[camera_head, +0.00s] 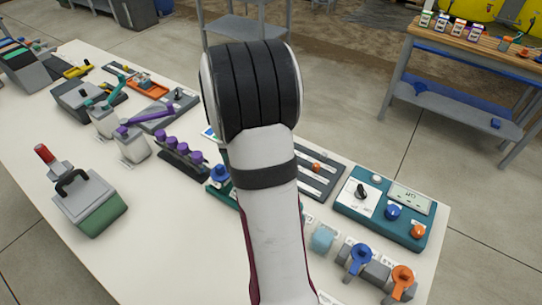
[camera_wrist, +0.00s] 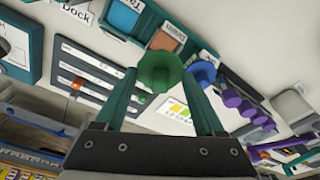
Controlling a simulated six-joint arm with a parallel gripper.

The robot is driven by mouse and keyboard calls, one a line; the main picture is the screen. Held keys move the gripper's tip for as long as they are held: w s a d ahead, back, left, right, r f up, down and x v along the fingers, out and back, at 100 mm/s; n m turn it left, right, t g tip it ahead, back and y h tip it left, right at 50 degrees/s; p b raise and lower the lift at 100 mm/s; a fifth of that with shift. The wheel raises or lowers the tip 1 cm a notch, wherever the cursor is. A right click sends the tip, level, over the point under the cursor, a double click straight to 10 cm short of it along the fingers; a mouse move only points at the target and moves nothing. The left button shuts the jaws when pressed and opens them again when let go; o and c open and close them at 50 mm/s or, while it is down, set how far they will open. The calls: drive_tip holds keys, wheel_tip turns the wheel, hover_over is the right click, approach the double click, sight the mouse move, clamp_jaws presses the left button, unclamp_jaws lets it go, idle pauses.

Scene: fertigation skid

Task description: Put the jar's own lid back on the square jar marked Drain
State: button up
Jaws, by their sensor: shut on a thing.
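My gripper (camera_wrist: 163,98) shows in the wrist view with its two teal fingers on either side of a green round, flared piece (camera_wrist: 160,72), and is shut on it. The piece looks like a knob or lid; which jar it belongs to I cannot tell. In the head view my arm hides the gripper and this piece. No Drain marking is readable in either view. A light-blue squarish block (camera_head: 322,238) stands right of my arm in the head view; whether it is a jar is unclear.
A teal holder with a blue square (camera_wrist: 124,15) and an orange square (camera_wrist: 167,41) lies beyond the gripper. Purple knobs (camera_head: 182,150) stand left of my arm. A teal control box (camera_head: 385,208) and blue-topped (camera_head: 360,257) and orange-topped (camera_head: 402,280) fittings stand right.

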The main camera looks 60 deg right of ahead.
drive_tip(key=shift+w+a+f, duration=0.15)
drive_tip(key=shift+a+f, duration=0.1)
drive_tip(key=shift+a, duration=0.05)
drive_tip(key=shift+f, duration=2.45)
drive_tip(key=o, duration=1.3)
drive_tip(key=shift+r, duration=3.55)
